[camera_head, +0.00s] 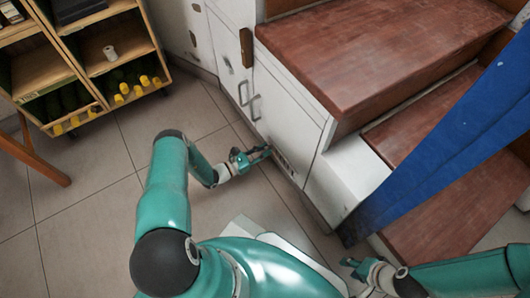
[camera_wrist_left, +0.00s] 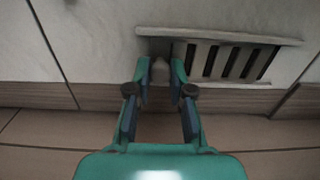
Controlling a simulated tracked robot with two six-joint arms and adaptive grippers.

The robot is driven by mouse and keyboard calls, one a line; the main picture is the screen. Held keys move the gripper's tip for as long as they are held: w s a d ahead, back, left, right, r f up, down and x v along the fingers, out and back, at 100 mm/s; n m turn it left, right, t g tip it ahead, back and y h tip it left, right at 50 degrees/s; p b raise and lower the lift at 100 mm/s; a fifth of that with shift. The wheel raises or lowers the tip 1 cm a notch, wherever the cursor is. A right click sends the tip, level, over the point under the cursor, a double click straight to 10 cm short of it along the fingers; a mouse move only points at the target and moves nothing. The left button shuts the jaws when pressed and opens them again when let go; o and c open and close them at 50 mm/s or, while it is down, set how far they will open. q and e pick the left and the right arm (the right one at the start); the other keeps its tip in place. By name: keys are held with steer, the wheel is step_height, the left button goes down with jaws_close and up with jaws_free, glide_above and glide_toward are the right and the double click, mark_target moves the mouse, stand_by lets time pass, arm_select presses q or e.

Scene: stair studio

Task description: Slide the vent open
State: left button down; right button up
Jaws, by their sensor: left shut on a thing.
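The vent (camera_wrist_left: 232,62) is a low grille with several dark slots under a pale ledge, set in the white cabinet front near the floor. In the head view the vent (camera_head: 284,164) shows just right of my left gripper (camera_head: 264,152). In the wrist view my left gripper (camera_wrist_left: 160,78) is shut on a small pale vent knob (camera_wrist_left: 160,71) at the vent's left end. The fingers partly hide that end. My right gripper (camera_head: 352,264) is low at the right, away from the vent; its finger opening is too small to tell.
Reddish wooden steps (camera_head: 375,45) and a blue panel (camera_head: 455,135) stand at the right. A shelf unit (camera_head: 88,68) is at the upper left.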

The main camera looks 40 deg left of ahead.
arm_select(q)
steer(key=shift+a, duration=0.25)
steer(key=c, duration=1)
jaws_free()
steer(key=shift+d, duration=0.1)
steer(key=v, duration=1.2)
